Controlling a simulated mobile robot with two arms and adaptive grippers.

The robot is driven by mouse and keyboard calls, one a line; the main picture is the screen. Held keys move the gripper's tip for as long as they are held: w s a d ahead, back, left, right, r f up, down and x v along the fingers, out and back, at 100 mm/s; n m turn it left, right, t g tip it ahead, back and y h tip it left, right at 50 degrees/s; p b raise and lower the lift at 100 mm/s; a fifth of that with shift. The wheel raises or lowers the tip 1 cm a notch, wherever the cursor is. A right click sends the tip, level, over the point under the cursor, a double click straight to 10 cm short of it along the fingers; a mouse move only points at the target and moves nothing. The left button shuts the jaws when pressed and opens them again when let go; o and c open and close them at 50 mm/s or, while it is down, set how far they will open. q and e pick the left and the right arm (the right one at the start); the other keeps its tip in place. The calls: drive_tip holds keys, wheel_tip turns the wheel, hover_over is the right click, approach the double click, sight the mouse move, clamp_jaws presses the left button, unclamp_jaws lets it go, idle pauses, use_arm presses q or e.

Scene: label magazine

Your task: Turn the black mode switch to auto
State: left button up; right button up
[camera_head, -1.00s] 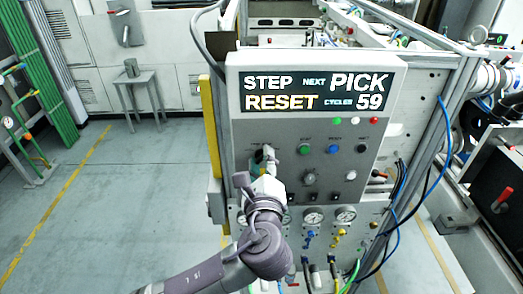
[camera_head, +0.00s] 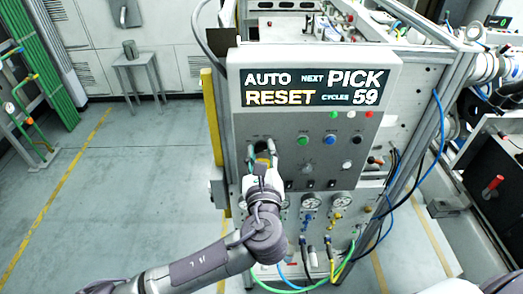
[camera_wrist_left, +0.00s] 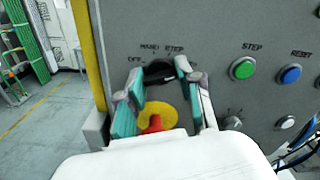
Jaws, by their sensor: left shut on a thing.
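The black mode switch (camera_wrist_left: 160,71) is on the grey control panel (camera_head: 345,120). My left gripper (camera_head: 263,152) is at the panel's left side. In the left wrist view, its two teal-padded fingers (camera_wrist_left: 162,80) are shut on the switch, one on each side. Labels reading OFF, MANU and STEP show around the switch; the gripper hides the rest of its surroundings, and the knob's exact pointing is hard to tell. The display (camera_head: 312,87) reads AUTO, NEXT PICK, RESET and CYCLES 59. My right gripper is not in view.
A red button on a yellow disc (camera_wrist_left: 170,115) sits just below the switch, between my fingers. A green button (camera_wrist_left: 242,68) and a blue button (camera_wrist_left: 290,75) are to the right. Gauges (camera_head: 311,202) and hoses are below. Open floor lies left.

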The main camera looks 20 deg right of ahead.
use_arm(q)
drive_tip(key=shift+f, duration=0.2)
drive_tip(key=o, duration=0.9)
drive_tip(key=shift+o, duration=1.3)
drive_tip(key=shift+r, duration=0.1)
drive_tip(key=shift+s, duration=0.1)
drive_tip(key=v, duration=1.2)
